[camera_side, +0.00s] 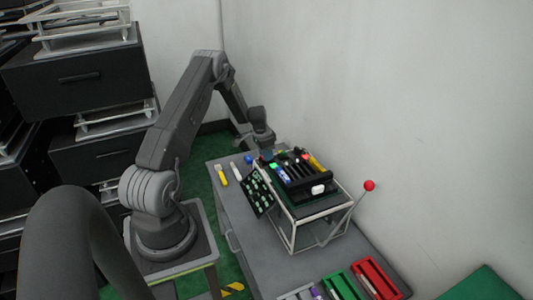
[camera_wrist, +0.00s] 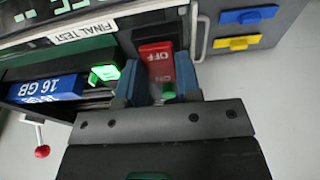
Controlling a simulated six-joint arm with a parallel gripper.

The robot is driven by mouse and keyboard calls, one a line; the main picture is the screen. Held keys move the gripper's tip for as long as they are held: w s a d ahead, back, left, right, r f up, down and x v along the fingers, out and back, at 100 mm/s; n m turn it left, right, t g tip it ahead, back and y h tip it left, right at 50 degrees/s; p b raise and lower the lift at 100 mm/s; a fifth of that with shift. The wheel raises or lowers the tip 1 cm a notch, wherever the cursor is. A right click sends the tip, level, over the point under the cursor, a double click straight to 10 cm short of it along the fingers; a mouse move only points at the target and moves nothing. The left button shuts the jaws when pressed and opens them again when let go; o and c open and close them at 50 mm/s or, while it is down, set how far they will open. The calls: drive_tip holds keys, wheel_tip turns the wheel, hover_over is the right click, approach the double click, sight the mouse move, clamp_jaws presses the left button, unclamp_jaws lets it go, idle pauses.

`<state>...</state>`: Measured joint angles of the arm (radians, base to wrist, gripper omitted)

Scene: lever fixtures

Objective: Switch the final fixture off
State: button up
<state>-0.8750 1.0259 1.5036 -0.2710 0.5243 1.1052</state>
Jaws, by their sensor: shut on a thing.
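The fixture labelled FINAL TEST (camera_wrist: 84,33) shows at the top of the wrist view. At its right end is a red switch plate (camera_wrist: 156,51) marked OFF, with ON lower down. A small green piece shows between my fingers below the plate. My gripper (camera_wrist: 158,82) has its two blue fingers on either side of the lower part of this switch and is shut on it. The fingers partly hide the switch. In the side view my gripper (camera_side: 265,152) reaches down to the far end of the fixture rack (camera_side: 322,207), and its fingertips are hard to see.
A glowing green piece (camera_wrist: 105,72) and a blue 16 GB module (camera_wrist: 48,90) sit left of my fingers. A red ball-ended lever (camera_side: 369,186) stands out right of the rack. Red (camera_side: 375,278) and green trays lie on the table's near end. The wall is close behind.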

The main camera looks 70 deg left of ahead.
drive_tip(key=shift+d+t, duration=0.15)
drive_tip(key=shift+t, duration=0.35)
drive_tip(key=o, duration=0.9)
drive_tip(key=shift+s, duration=0.1)
drive_tip(key=shift+r, duration=0.1)
drive_tip(key=v, duration=1.3)
drive_tip(key=shift+s+r, duration=0.2)
drive_tip(key=shift+r, duration=0.05)
